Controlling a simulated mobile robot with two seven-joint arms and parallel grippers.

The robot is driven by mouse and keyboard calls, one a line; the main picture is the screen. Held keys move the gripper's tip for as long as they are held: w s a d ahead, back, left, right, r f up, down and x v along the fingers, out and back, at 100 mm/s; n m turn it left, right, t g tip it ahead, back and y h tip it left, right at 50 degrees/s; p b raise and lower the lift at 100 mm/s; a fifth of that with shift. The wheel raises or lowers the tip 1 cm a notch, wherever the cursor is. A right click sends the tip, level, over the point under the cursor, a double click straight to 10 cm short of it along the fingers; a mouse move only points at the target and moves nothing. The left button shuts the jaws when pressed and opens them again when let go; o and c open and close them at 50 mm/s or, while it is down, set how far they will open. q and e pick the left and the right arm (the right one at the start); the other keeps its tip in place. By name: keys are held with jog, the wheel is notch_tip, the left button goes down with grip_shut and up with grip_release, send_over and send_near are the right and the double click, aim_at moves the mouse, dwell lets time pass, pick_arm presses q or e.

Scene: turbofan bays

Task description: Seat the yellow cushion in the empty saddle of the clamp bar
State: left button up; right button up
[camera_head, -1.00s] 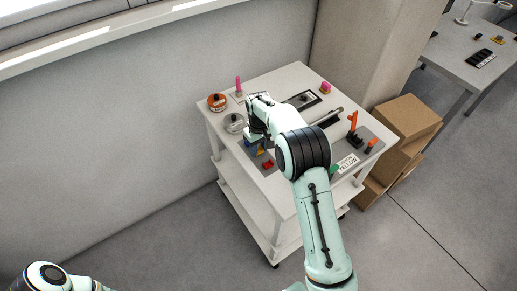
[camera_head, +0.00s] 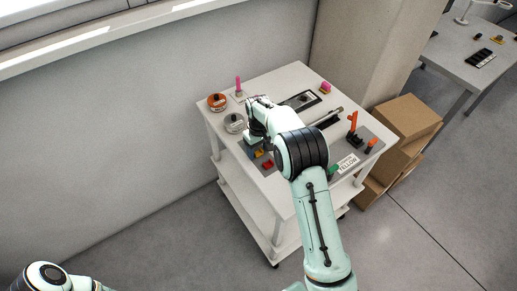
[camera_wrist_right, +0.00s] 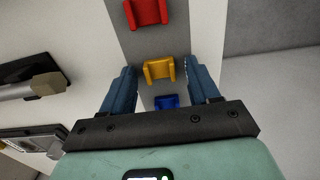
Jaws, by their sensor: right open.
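The yellow cushion (camera_wrist_right: 158,69) is a small notched block between a red cushion (camera_wrist_right: 147,12) and a blue cushion (camera_wrist_right: 166,101) on a grey strip. It also shows in the head view (camera_head: 259,154). My right gripper (camera_wrist_right: 160,66) is open, with its blue fingers on either side of the yellow cushion and visible gaps to it. In the head view the right wrist hides much of the gripper. A dark piece with a metal rod (camera_head: 328,117) lies right of my wrist; I cannot tell whether it is the clamp bar, and no saddle is clear. My left gripper is out of view.
The white cart (camera_head: 285,192) carries orange (camera_head: 217,102) and grey (camera_head: 234,123) round cans at its left, a pink post (camera_head: 238,85), an orange upright part (camera_head: 353,124) and a "YELLOW" card (camera_head: 347,163). Cardboard boxes (camera_head: 405,118) stand right of it.

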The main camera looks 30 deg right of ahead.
aim_at(259, 155)
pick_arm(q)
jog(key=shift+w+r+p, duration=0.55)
pick_arm(e)
notch_tip(259, 155, up, 13)
jog(key=shift+s+r, duration=0.15)
jog(key=shift+s, duration=0.25)
jog(key=shift+a, duration=0.1)
